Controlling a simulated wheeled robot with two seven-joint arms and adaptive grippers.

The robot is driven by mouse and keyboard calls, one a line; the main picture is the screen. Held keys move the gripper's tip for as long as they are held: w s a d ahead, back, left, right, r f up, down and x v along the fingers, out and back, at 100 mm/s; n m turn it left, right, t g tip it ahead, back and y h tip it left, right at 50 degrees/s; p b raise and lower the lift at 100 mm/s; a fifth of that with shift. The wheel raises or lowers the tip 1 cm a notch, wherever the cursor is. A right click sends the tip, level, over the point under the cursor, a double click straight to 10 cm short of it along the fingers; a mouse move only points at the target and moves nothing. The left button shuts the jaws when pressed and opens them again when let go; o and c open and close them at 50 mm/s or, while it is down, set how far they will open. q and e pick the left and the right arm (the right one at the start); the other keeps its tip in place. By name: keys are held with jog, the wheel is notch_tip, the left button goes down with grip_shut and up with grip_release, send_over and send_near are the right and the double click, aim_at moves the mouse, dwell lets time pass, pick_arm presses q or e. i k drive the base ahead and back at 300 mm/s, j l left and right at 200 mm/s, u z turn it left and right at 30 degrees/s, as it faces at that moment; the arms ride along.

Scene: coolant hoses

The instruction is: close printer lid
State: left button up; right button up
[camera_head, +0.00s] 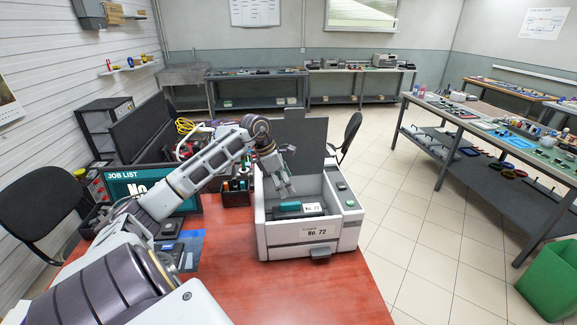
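The printer (292,244) is a light grey box on the red desk, with "No. 72" on its front. Its dark grey lid (312,138) stands up at the back, so the printer is open. Inside lies a dark cartridge with a teal part (288,206), also labelled "No. 72". My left gripper (287,190) reaches in from the left and points down over the open printer, in front of the lid and just above the teal part. I cannot tell whether its fingers touch anything or how far apart they are. My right gripper is not in view.
The red desk (345,295) is clear in front of the printer. A screen reading "JOB LIST" (122,186) and a dark holder (236,196) stand left of the printer. An office chair (350,134) is behind it on the right. A green bin (550,283) stands at far right.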

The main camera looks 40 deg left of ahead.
aim_at(309, 135)
jog(key=u, duration=1.35)
